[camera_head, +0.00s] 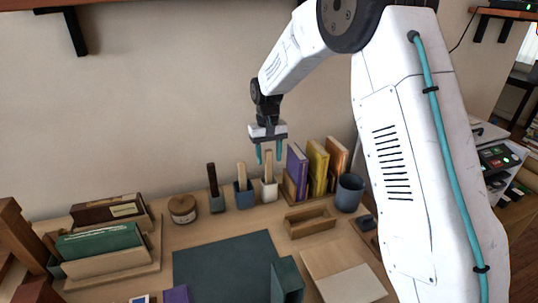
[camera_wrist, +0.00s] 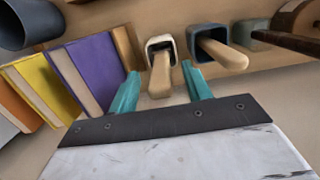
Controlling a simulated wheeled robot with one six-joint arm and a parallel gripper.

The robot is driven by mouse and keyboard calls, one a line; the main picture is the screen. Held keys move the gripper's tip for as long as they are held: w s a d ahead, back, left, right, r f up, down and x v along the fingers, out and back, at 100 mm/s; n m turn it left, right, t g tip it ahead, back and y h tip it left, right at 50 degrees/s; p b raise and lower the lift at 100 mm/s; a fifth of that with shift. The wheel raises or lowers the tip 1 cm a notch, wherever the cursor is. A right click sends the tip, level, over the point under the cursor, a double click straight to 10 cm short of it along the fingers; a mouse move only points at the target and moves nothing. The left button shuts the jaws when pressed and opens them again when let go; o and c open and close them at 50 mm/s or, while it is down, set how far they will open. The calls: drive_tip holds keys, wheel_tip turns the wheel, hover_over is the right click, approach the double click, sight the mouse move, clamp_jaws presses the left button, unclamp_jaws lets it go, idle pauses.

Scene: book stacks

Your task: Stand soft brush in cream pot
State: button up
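The cream pot (camera_head: 269,191) stands on the desk near the wall, left of the upright books. A light wooden handle (camera_head: 268,168) stands in it, slightly tilted; the brush end is hidden inside the pot. My gripper (camera_head: 269,161) is above the cream pot, its two teal fingers apart and pointing down. In the wrist view the fingers (camera_wrist: 161,70) are open, with the wooden handle (camera_wrist: 160,78) showing in the gap between them and the cream pot (camera_wrist: 150,44) beyond. I see no contact between fingers and handle. I cannot tell whether this handle belongs to the soft brush.
A blue pot (camera_head: 246,201) with a wooden handle and a grey-green pot (camera_head: 217,205) with a dark handle stand to the left. Upright books (camera_head: 296,168) and a blue-grey cup (camera_head: 349,190) stand to the right. A wooden tray (camera_head: 310,224) and a dark mat (camera_head: 222,262) lie in front.

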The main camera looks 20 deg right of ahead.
drive_tip(key=shift+r, duration=0.1)
drive_tip(key=r, duration=0.7)
drive_tip(key=shift+w+r, duration=0.25)
drive_tip(key=shift+w, duration=0.15)
idle(0.5)
